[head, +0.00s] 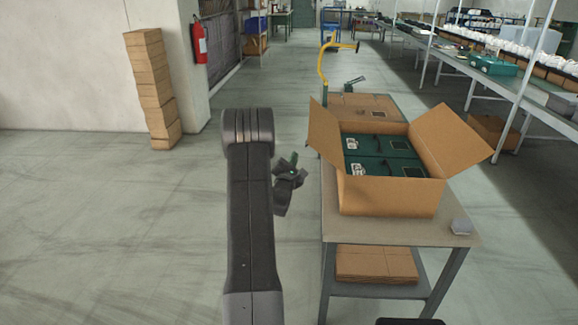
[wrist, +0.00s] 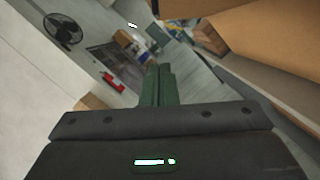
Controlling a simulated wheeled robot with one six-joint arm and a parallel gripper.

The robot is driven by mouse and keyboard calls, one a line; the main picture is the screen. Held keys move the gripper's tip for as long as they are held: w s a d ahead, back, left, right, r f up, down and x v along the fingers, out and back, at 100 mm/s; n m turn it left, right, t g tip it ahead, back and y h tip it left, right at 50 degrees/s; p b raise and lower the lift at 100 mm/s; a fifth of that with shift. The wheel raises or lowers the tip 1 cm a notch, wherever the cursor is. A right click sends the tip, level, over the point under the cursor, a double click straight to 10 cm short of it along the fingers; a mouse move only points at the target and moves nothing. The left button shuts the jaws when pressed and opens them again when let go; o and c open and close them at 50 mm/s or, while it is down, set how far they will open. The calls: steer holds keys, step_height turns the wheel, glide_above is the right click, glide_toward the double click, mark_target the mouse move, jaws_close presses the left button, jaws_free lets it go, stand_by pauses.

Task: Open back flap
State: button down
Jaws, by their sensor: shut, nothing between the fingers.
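The open cardboard box (head: 390,196) stands on the table and holds green shoe boxes (head: 383,154). Its left flap (head: 324,133) and right flap (head: 447,140) stick up and outward. A flat brown cardboard surface (head: 365,106) shows behind the box; I cannot tell whether it is the back flap or another carton. My gripper (head: 293,160) is left of the box, apart from it, over the floor beside the table. Its green fingers (wrist: 158,85) are shut and empty in the wrist view. Tan cardboard (wrist: 255,38) fills the upper right there.
A yellow-handled post (head: 323,68) rises behind. Stacked cartons (head: 152,88) stand by the left wall. The floor at left is clear.

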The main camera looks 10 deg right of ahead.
mark_target(309, 141)
steer(key=shift+s+d+r+p, duration=0.15)
steer(key=shift+d+r+p, duration=0.2)
steer(key=shift+d+r, duration=0.35)
steer(key=shift+s+d+r+p, duration=0.15)
steer(key=shift+d+r+p, duration=0.15)
steer(key=shift+d+r, duration=0.35)
steer(key=shift+a+r, duration=0.15)
steer(key=shift+s+d+r+m+g+h+b, duration=0.15)
steer(key=shift+d+r+m+b, duration=0.3)
steer(key=shift+r+m, duration=0.25)
steer(key=shift+s+d+r+m+g+h+b, duration=0.1)
steer(key=shift+d+r+m+g+b, duration=0.1)
steer(key=shift+d+r+m+b, duration=0.45)
steer(key=shift+s+d+r+m+g+h+b, duration=0.15)
steer(key=shift+d+r+m+b, duration=0.15)
steer(key=shift+r+m, duration=0.5)
